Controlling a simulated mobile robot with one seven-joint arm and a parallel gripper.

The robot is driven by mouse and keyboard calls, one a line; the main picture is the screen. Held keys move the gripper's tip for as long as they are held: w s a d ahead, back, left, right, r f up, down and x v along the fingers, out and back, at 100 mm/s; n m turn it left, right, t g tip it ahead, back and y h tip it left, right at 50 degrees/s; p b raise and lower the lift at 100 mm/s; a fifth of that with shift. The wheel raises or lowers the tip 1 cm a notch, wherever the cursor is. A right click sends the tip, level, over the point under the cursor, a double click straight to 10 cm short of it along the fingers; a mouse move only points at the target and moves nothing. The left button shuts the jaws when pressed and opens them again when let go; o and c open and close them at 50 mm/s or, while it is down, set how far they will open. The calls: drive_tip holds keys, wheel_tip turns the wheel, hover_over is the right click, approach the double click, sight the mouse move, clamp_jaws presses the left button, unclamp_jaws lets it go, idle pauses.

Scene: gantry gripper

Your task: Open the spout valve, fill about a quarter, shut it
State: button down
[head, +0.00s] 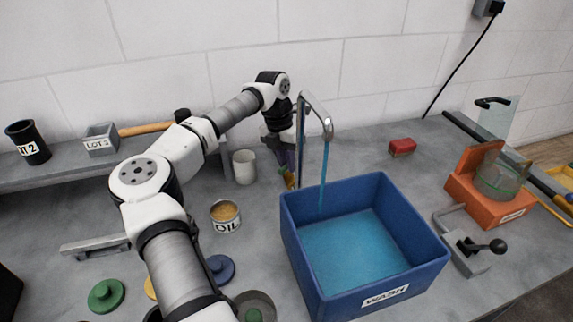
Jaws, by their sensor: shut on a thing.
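A tall grey metal spout (312,108) stands behind the blue bin and hooks over its back left edge. A blue stream of water (323,175) runs from its mouth into the bin (300,236), labelled WASH. Light blue water (365,255) covers the bin's floor, well below the rim. My gripper (289,180) points down at the foot of the spout, left of the bin. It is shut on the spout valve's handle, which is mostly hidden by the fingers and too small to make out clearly.
An open OIL tin (227,226) and a pale cup (244,167) stand close to my arm. A red block (402,147) lies behind the bin. A clamp (468,249) and an orange holder with a glass jar (490,202) stand at the right.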

drive_tip(key=n+b, duration=0.2)
drive_tip(key=n, duration=0.1)
drive_tip(key=n+t+b, duration=0.1)
drive_tip(key=n, duration=0.2)
drive_tip(key=shift+s+d+f+b, duration=0.1)
drive_tip(key=shift+s+f+b, duration=0.05)
drive_tip(key=shift+b, duration=0.25)
drive_tip(key=n+t+b, duration=0.1)
drive_tip(key=n+b, duration=0.1)
drive_tip(key=n, duration=0.2)
drive_tip(key=shift+d+n+b, duration=0.15)
drive_tip(key=shift+n+b, duration=0.15)
drive_tip(key=shift+b, duration=0.05)
drive_tip(key=shift+r, duration=0.2)
drive_tip(key=c, duration=1.4)
unclamp_jaws()
wheel_tip(320, 180, up, 14)
drive_tip(key=s+a+b, duration=0.1)
drive_tip(key=a+b, duration=0.1)
drive_tip(key=shift+a+f, duration=0.25)
